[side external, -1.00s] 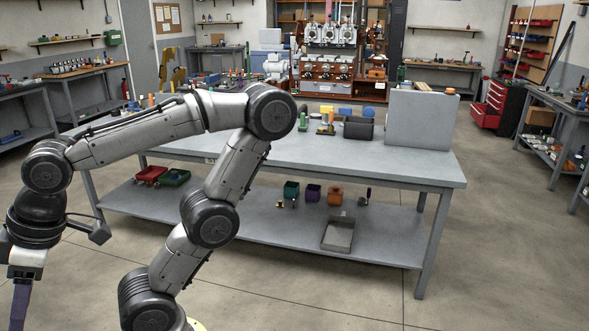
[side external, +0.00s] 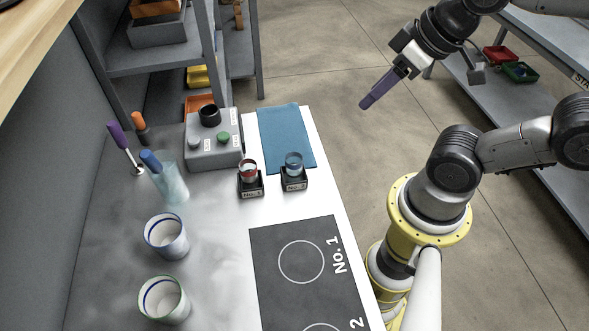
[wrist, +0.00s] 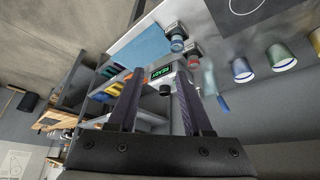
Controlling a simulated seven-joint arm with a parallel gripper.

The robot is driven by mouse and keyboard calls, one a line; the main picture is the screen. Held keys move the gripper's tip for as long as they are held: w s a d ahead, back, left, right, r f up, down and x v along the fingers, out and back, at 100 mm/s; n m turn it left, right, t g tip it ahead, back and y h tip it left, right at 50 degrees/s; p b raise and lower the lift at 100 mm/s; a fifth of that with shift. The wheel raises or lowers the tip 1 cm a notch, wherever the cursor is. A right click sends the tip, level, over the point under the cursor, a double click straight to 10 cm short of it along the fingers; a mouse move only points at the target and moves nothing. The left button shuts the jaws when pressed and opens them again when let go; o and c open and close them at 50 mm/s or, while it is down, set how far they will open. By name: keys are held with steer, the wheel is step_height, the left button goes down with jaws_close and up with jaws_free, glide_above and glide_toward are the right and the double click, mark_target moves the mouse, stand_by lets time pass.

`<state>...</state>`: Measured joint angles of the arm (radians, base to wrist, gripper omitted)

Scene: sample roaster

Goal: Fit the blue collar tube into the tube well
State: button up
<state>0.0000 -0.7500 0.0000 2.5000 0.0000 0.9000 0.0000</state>
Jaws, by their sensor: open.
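The blue collar tube (side external: 293,162) is a small clear glass with a blue band, upright in a black stand (side external: 294,181). It also shows in the wrist view (wrist: 177,45). The tube well looks to be the black ring (side external: 209,115) on top of a grey instrument; it also shows in the wrist view (wrist: 166,90). My gripper (side external: 367,102) has long purple fingers and is raised off the right side of the bench, apart from the tube. In the wrist view my gripper (wrist: 155,98) has its fingers spread with nothing between them.
A red-banded tube (side external: 247,170) stands left of the blue one. The grey instrument (side external: 213,150) has two knobs. A blue cloth (side external: 284,130) lies behind the tubes.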

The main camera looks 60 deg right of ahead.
steer(key=shift+o, duration=0.2)
steer(key=o, duration=0.5)
steer(key=shift+c, duration=0.2)
steer(key=n+g, duration=0.4)
glide_above(294, 161)
steer(key=s, duration=0.1)
step_height(294, 161, down, 4)
steer(key=r, duration=0.1)
steer(key=shift+n+g, duration=0.3)
steer(key=shift+g, duration=0.5)
steer(key=f, duration=0.5)
steer(key=a+f, duration=0.1)
steer(key=f, duration=1.1)
steer(key=shift+a+f, duration=0.15)
steer(key=shift+f, duration=0.75)
